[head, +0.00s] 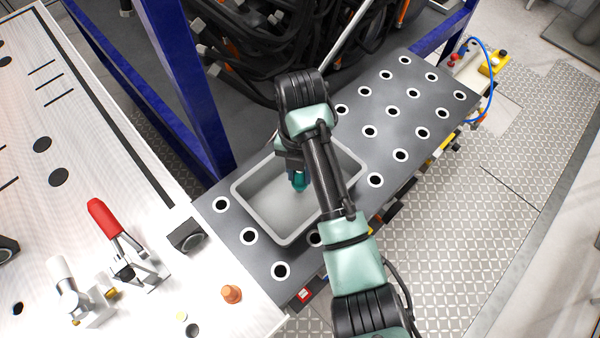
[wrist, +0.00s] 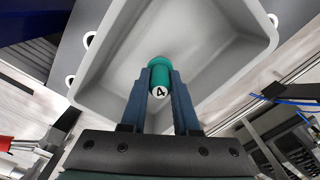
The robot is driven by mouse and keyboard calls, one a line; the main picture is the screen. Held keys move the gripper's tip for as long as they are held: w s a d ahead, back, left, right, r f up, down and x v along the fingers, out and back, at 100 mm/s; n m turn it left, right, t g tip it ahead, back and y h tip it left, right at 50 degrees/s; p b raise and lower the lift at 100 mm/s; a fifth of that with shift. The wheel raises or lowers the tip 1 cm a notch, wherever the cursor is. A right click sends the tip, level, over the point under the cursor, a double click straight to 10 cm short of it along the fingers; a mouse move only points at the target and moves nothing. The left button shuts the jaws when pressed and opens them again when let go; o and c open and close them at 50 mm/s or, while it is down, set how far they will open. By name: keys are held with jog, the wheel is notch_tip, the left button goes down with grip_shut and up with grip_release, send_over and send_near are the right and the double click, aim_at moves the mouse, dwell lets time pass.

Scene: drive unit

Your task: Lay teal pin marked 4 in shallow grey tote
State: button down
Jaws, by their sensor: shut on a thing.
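The teal pin marked 4 (wrist: 160,75) is between the two fingers of my gripper (wrist: 160,92) in the wrist view, its white end with the 4 facing the camera. My gripper is shut on it. In the head view the teal pin (head: 299,181) shows below my gripper (head: 293,170), over the inside of the shallow grey tote (head: 262,228). The tote also shows in the wrist view (wrist: 110,100), open and with no other thing visible in it. My arm hides part of its right side. I cannot tell whether the pin touches the tote floor.
The tote stands on a dark plate (head: 420,90) with rows of white-ringed holes. A blue frame post (head: 190,80) and black cables (head: 250,60) are behind it. A white perforated table (head: 60,190) at left carries a red-handled clamp (head: 105,218) and an orange cone (head: 231,294).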

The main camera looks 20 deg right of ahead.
jog(key=shift+f, duration=0.4)
jog(key=shift+f, duration=0.1)
jog(key=c, duration=0.7)
grip_release()
jog(key=shift+o, duration=0.2)
jog(key=shift+w+r, duration=0.1)
jog(key=shift+r, duration=0.35)
notch_tip(320, 180, up, 11)
jog(key=p, duration=0.5)
jog(key=shift+r, duration=0.2)
